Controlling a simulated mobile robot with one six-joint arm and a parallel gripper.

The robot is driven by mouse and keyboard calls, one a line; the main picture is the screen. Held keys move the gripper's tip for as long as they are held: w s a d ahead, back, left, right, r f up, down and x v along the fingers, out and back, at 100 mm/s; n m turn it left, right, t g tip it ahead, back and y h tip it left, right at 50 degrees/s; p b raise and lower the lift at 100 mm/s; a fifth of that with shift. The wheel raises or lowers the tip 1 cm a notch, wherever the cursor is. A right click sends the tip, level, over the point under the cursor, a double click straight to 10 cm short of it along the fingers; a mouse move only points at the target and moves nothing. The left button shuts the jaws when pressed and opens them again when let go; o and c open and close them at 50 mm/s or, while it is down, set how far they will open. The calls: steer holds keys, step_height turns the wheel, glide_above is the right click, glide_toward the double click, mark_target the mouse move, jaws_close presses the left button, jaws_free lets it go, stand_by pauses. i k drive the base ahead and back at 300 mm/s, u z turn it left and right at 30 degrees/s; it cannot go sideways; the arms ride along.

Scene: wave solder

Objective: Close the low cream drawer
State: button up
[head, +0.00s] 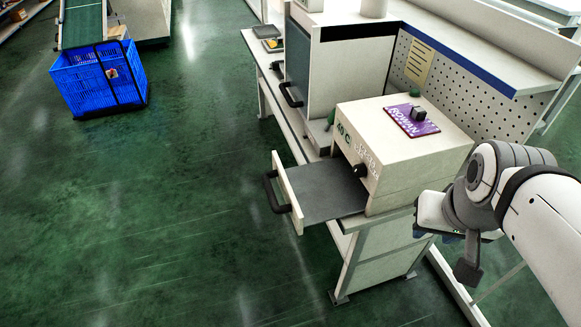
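The low cream drawer (289,192) is pulled out to the left from a cream box (405,165) on the workbench. Its grey inside looks empty. A dark handle (270,192) sits on the drawer's front panel. My gripper (463,258) is at the right, beyond the box's right side and well apart from the drawer and its handle. Only part of it shows beside my arm, with a dark finger pointing down. I cannot tell whether it is open or shut, and I see nothing held in it.
A purple card marked ROWAN (411,121) lies on the box, with a dark object on it. A taller cabinet with a dark handle (291,95) stands behind, near a perforated panel (440,80). A blue crate (98,78) stands far left. The green floor left of the drawer is clear.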

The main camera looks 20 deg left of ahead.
mark_target(324, 191)
steer(key=u, duration=1)
steer(key=i, duration=0.85)
steer(key=u, duration=1.4)
steer(key=k, duration=1)
steer(key=z, duration=0.65)
steer(key=i, duration=0.3)
